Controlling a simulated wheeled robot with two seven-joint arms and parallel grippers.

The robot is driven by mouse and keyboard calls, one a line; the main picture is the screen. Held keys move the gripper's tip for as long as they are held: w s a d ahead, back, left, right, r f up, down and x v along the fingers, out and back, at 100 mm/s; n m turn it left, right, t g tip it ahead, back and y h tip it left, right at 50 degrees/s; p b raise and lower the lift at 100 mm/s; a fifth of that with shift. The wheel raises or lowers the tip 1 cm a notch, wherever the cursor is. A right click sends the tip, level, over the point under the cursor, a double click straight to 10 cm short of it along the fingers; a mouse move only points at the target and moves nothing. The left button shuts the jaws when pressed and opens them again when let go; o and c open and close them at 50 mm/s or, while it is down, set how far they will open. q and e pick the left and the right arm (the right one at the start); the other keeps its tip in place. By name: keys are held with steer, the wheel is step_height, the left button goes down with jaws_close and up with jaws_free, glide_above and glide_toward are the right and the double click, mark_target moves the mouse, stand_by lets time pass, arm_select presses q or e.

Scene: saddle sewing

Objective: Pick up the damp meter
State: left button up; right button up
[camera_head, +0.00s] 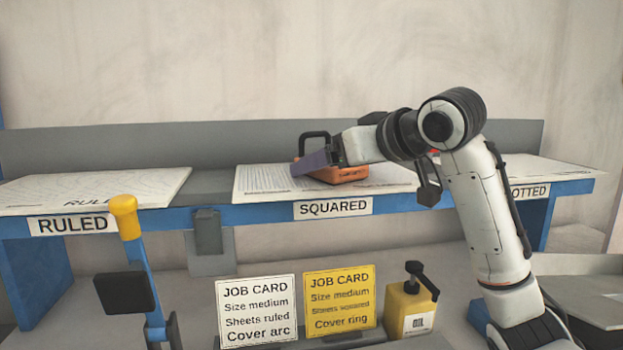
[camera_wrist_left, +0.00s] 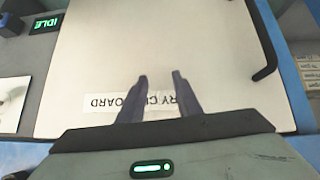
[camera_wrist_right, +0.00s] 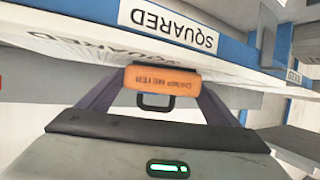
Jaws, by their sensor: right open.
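The damp meter (camera_head: 346,174) is an orange block with a black loop handle. It rests on the paper stack labelled SQUARED on the blue shelf. In the right wrist view the meter (camera_wrist_right: 163,80) shows its orange lettered face between my right fingers. My right gripper (camera_head: 322,160) is at the meter, with one dark finger in front of it in the head view. The right gripper (camera_wrist_right: 165,85) is open, its fingers on either side of the meter; contact cannot be told. My left gripper (camera_wrist_left: 160,78) is open and empty over a pale panel, outside the head view.
The RULED sheets (camera_head: 95,190) lie left, the DOTTED sheets (camera_head: 535,170) right. Two job cards (camera_head: 256,310), a yellow oil bottle (camera_head: 409,308) and a yellow-topped lever (camera_head: 125,217) stand in front. In the left wrist view a dark handle (camera_wrist_left: 267,50) is on the panel labelled DRY CUPBOARD.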

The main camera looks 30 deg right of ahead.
steer(key=shift+w, duration=0.15)
steer(key=shift+s+r, duration=0.1)
steer(key=shift+s, duration=0.15)
steer(key=shift+c, duration=1.1)
steer(key=c, duration=1.2)
